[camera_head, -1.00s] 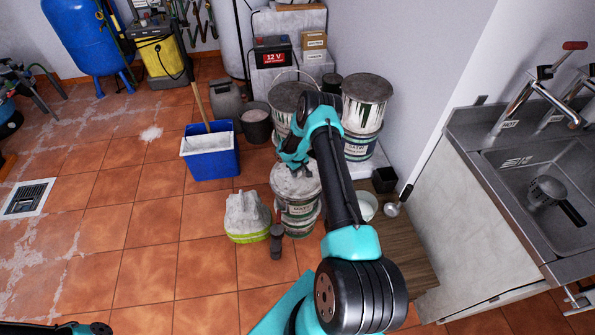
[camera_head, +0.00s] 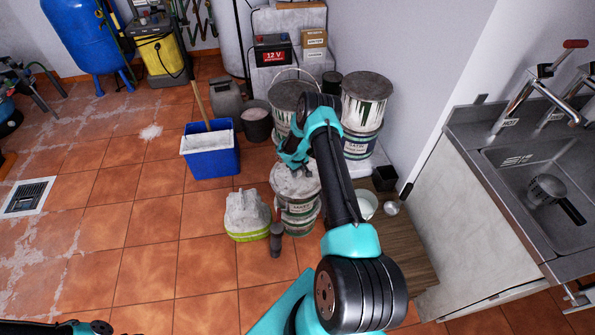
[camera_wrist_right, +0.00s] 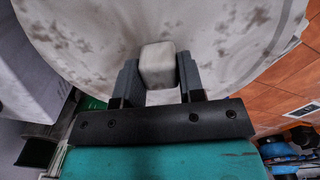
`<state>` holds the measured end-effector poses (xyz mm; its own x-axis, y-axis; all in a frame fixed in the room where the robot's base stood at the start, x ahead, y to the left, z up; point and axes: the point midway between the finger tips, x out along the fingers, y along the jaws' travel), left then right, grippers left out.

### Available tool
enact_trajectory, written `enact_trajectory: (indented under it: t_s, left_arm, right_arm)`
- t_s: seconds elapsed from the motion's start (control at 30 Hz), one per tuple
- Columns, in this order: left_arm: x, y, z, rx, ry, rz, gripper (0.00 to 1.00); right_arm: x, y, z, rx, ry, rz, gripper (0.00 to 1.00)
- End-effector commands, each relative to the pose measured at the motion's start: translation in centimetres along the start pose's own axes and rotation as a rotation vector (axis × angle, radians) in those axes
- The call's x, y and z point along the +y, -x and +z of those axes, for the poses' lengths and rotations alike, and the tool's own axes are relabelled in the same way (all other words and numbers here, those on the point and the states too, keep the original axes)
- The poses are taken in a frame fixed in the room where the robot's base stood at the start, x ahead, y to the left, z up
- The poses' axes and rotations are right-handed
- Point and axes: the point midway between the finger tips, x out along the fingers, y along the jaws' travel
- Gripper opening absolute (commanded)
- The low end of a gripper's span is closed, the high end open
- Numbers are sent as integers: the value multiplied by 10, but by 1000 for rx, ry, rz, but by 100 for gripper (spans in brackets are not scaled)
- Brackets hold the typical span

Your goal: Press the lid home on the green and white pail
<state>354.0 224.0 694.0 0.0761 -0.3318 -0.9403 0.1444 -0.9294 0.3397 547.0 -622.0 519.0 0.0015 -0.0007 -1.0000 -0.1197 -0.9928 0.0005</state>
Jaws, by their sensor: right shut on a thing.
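The green and white pail (camera_head: 299,211) stands on the tiled floor under my right arm, with a pale, grey-stained round lid (camera_head: 296,187) at its top. My right gripper (camera_head: 297,168) is over the lid, partly hidden by my own wrist. In the right wrist view the lid (camera_wrist_right: 225,40) fills the upper part, and the gripper (camera_wrist_right: 158,75) is shut on its small pale block-shaped knob (camera_wrist_right: 158,58). The lid lies close to the pail's rim; I cannot tell whether it is fully seated. My left gripper is out of view; only part of that arm shows.
A pale lump on a lime-green base (camera_head: 247,217) and a small dark cylinder (camera_head: 276,241) stand left of the pail. Stacked paint tins (camera_head: 364,115) are behind, a blue bucket (camera_head: 211,160) at back left. A sink cabinet (camera_head: 463,205) bounds the right.

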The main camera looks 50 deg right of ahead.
Motion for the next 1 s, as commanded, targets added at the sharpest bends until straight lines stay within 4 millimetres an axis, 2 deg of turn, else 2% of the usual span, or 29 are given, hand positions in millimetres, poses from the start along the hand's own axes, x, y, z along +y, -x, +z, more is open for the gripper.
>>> enact_trajectory:
  t_s: [0.2,0.23,0.5,0.83,1.0]
  left_arm:
    - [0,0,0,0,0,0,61]
    - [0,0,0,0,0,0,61]
    - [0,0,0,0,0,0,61]
    - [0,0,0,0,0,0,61]
    - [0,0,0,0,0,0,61]
  right_arm:
    - [0,-4,0,0,0,0,19]
    - [1,-4,0,1,0,1,39]
    - [0,-4,0,0,0,0,65]
    - [0,-2,0,0,0,0,66]
    - [1,11,-1,1,0,1,66]
